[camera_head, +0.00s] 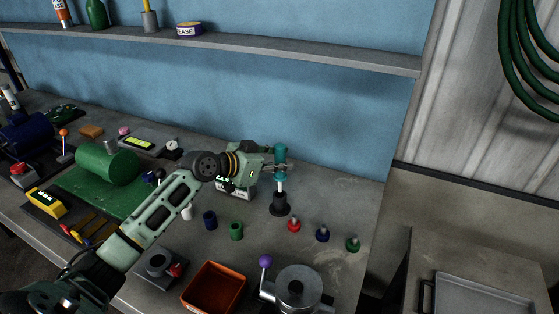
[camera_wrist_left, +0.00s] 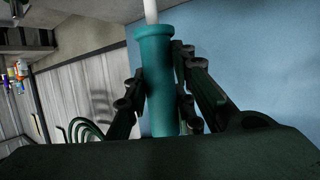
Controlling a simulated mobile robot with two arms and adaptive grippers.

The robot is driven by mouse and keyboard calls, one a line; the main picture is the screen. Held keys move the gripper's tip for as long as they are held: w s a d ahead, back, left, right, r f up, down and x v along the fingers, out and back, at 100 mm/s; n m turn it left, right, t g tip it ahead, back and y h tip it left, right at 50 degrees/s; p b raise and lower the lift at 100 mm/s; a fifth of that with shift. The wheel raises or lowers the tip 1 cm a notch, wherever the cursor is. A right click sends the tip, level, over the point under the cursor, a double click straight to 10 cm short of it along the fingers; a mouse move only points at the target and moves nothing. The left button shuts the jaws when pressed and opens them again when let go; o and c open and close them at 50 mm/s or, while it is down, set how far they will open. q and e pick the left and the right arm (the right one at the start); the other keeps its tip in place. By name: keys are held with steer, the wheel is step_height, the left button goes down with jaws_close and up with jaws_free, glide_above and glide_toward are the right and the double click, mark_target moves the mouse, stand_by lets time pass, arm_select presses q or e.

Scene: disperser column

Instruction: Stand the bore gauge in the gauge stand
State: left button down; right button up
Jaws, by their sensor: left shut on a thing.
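The bore gauge (camera_head: 281,151) has a teal handle and a pale thin shaft, and stands about upright. My left gripper (camera_head: 276,167) is shut on its teal handle. The left wrist view shows the teal handle (camera_wrist_left: 158,85) between the two fingers (camera_wrist_left: 158,97), with a pale rod at its end. The black gauge stand (camera_head: 280,208) is on the bench directly below the gauge. The shaft's lower end meets the top of the stand; I cannot tell how deep it sits inside. My right gripper is not in view.
Red (camera_head: 293,225), blue (camera_head: 322,233) and green (camera_head: 352,244) small knobbed pieces stand right of the stand. A small boxy device (camera_head: 236,188) is close on its left. An orange tray (camera_head: 214,288) and a grey round fixture (camera_head: 298,287) are at the front. A shelf (camera_head: 250,52) runs above.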

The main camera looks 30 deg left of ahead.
mark_target(279, 180)
arm_select(q)
step_height(279, 180, down, 3)
steer(key=shift+a+f+b, duration=0.1)
steer(key=shift+b, duration=0.7)
steer(key=shift+f+b, duration=1.35)
steer(key=shift+f, duration=0.2)
steer(key=shift+r, duration=0.1)
steer(key=c, duration=1.4)
jaws_free()
steer(key=shift+s, duration=0.1)
steer(key=v, duration=1.1)
steer(key=shift+s+a, duration=0.2)
steer(key=shift+s, duration=0.15)
steer(key=shift+r, duration=0.1)
